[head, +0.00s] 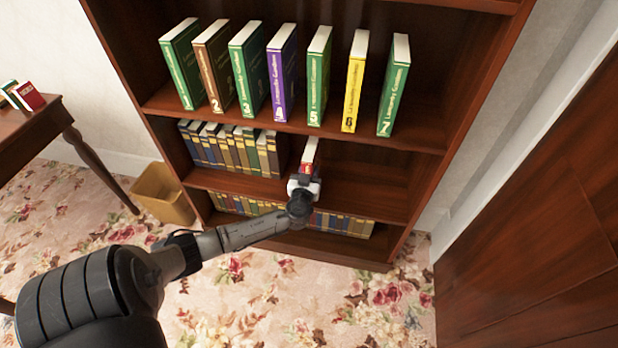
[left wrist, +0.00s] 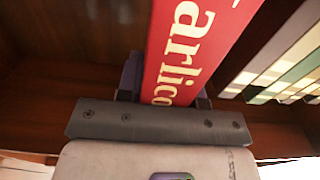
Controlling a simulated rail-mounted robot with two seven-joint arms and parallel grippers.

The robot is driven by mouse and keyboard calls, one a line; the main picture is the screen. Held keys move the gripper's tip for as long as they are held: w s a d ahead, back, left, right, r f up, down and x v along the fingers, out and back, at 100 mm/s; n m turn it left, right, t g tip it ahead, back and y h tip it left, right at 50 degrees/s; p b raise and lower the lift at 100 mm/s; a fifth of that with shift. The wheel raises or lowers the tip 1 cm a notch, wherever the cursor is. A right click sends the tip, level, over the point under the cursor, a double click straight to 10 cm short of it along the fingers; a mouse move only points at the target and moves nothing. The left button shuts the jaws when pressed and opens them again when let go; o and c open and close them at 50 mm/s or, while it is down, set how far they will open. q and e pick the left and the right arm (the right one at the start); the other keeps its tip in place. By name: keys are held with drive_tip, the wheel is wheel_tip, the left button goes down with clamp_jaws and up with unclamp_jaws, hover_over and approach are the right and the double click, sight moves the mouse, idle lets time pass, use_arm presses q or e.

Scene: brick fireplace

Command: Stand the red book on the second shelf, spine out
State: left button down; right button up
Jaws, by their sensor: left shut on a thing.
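The red book (head: 308,158) is upright in the bookcase, at the shelf below the numbered books. It stands just right of a row of books, with its pale page edges up. My left gripper (head: 304,186) is shut on its front edge. In the left wrist view the red book (left wrist: 190,45) shows its red spine with cream lettering towards me, between the fingers (left wrist: 165,90). Its lower end is hidden by the gripper, and I cannot tell whether it touches the shelf board (head: 365,195). My right gripper is not in view.
Dark-banded books (head: 232,148) fill the left of that shelf; its right part is empty. Spaced numbered books (head: 282,75) stand on the shelf above. More books (head: 343,222) line the lowest shelf. A wastebasket (head: 162,194) and a table (head: 40,125) with books are left.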

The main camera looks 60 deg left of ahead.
use_arm(q)
drive_tip(key=shift+f, duration=0.8)
drive_tip(key=shift+f+b, duration=0.25)
drive_tip(key=shift+b, duration=0.25)
drive_tip(key=c, duration=0.8)
unclamp_jaws()
